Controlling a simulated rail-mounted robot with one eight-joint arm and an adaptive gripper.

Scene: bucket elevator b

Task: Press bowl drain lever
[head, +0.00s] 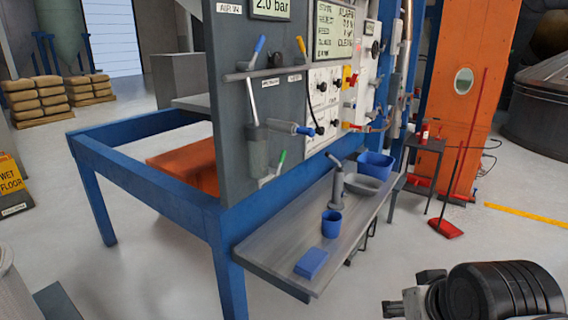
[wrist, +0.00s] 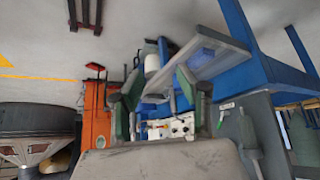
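A grey cylindrical bowl (head: 257,150) hangs on the dark grey panel, under a pipe. Just below it sticks out a small lever with a green handle (head: 280,162); no label marks it as the drain lever. In the wrist view, which is upside down, the green-handled lever (wrist: 226,106) and the bowl (wrist: 248,130) show at right, beyond my gripper. My gripper (wrist: 160,88) is open, with nothing between its fingers. In the head view only part of my gripper (head: 402,303) shows at the lower right, well apart from the panel and lever.
A grey shelf (head: 270,250) below carries a blue block (head: 311,263), a blue cup (head: 332,225) and a blue bin (head: 375,165). Floor in front of the shelf is clear.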

